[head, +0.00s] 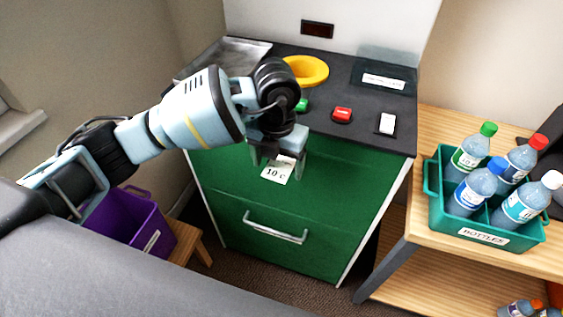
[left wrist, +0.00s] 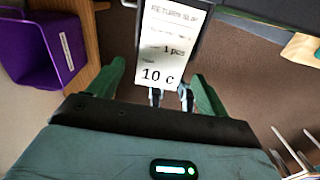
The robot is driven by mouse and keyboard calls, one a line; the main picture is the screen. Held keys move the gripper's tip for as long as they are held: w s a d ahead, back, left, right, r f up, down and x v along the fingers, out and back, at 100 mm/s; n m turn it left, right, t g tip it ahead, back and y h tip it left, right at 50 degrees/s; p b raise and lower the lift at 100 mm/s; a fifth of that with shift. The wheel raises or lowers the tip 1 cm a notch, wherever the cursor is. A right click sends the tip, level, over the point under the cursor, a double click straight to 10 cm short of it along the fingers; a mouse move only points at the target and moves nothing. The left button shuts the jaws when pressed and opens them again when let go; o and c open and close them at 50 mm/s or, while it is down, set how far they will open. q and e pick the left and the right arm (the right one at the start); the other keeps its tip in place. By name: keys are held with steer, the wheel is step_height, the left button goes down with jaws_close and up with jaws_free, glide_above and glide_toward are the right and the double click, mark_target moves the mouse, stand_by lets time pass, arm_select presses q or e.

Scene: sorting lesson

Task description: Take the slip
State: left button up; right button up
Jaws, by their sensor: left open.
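The slip (head: 275,173) is a white paper hanging at the green front of the machine, with "10 c" readable. In the left wrist view the slip (left wrist: 168,45) reads "RETURN SLIP", "1 pcs" and "10 c". My left gripper (head: 278,164) is open at the slip, with one finger on each side of it in the picture. In the left wrist view the gripper (left wrist: 160,90) has its two fingers apart and the slip's lower end between them. I cannot tell whether a finger touches the paper. The slip's upper end is partly hidden by the gripper in the head view. My right gripper is not in view.
The machine's dark top (head: 325,135) carries a yellow ring (head: 318,71), a red button (head: 342,115), a green button (head: 301,105) and a white switch (head: 387,123). A teal crate (head: 433,215) with several bottles stands right. A purple bin (head: 117,222) stands lower left.

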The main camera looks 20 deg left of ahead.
arm_select(q)
steer(key=shift+f, duration=0.25)
stand_by(0.4)
steer(key=shift+c, duration=0.2)
steer(key=c, duration=0.8)
